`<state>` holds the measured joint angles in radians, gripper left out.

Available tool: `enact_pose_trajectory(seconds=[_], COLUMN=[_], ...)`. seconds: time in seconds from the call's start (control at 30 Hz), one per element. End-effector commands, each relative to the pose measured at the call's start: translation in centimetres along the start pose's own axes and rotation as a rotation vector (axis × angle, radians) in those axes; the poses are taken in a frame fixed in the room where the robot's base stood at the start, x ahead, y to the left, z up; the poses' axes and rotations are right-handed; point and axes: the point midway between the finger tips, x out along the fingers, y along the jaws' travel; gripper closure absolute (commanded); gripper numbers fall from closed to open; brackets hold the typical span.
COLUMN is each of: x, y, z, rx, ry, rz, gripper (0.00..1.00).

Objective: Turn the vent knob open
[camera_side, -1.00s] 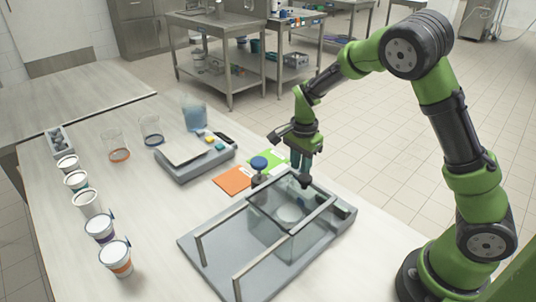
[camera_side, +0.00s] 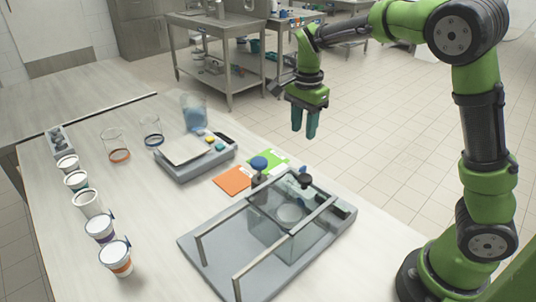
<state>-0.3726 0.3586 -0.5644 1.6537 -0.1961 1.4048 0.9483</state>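A glass-walled box (camera_side: 272,232) stands on a grey base plate (camera_side: 215,262) at the front middle of the table. A small dark knob (camera_side: 304,180) sits at the box's back right corner; I take it to be the vent knob, but its turn position is too small to tell. A blue-topped object (camera_side: 259,164) stands just left of it, by the box's back edge. My gripper (camera_side: 304,132) hangs above and behind the dark knob, pointing down and clear of it. Its two teal fingers are apart with nothing between them.
Metal rails (camera_side: 285,237) rise over the base plate. Orange (camera_side: 232,180) and green cards lie behind the box. A grey scale-like device (camera_side: 190,160) stands behind left, with glass beakers (camera_side: 115,146) near it. Several cups (camera_side: 115,257) line the left side. The table's right strip is clear.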

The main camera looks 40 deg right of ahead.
Motion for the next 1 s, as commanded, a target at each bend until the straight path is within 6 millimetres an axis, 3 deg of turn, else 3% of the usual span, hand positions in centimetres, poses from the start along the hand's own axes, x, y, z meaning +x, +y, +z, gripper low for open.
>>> enact_pose_trajectory(seconds=[0.13,0.33,0.77,0.87,1.0], x=[-2.7,-4.3,-4.4,-3.5,-2.8], y=[-0.1,0.0,-0.1,-0.1,2.1], z=[0.0,0.0,-0.1,-0.1,1.2], rx=[-0.001,0.0,-0.035,-0.147,-0.423], ry=[0.0,0.0,0.004,0.011,-0.038], rz=[-0.003,0.0,-0.006,-0.014,-0.079], gripper=[0.62,0.62,0.62,0.62,0.62])
